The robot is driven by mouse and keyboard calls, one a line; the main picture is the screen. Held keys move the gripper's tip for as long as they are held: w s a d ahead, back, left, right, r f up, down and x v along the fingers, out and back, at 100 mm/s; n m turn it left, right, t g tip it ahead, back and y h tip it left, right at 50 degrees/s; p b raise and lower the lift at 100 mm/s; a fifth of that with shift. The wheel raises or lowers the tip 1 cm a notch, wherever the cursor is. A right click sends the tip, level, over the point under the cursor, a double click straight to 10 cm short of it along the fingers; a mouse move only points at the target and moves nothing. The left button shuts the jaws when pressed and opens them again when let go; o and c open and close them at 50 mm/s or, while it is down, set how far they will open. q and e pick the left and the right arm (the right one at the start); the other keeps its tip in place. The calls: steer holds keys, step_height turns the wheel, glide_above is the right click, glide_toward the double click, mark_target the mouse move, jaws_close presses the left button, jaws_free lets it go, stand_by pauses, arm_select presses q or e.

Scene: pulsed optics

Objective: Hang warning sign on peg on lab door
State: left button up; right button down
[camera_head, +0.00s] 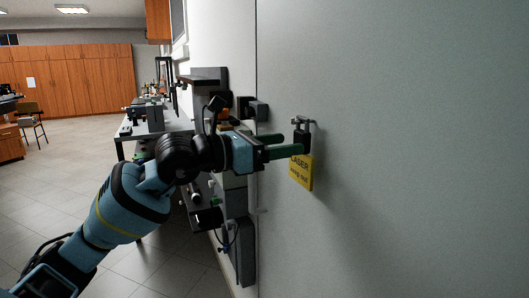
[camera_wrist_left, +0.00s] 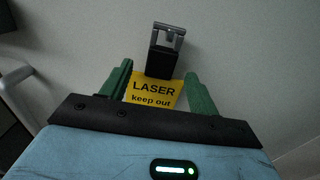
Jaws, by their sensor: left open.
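The yellow warning sign (camera_head: 301,173) reads "LASER keep out" and hangs against the pale lab door (camera_head: 400,150). Its black top block (camera_head: 301,138) sits just under the grey metal peg (camera_head: 304,121). In the wrist view, the sign (camera_wrist_left: 153,92) shows between the fingers, with the black block (camera_wrist_left: 160,63) and peg (camera_wrist_left: 170,32) above it. How the block joins the peg is not clear. My left gripper (camera_head: 291,145) is open, its green fingers (camera_wrist_left: 158,70) on either side of the sign and block, with gaps visible. My right gripper is not in view.
The door surface to the right is bare.

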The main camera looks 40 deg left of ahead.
arm_select(q)
steer(key=b+v, duration=0.1)
steer(key=v, duration=0.3)
steer(key=shift+s+b, duration=0.2)
steer(key=shift+b, duration=0.1)
stand_by(0.5)
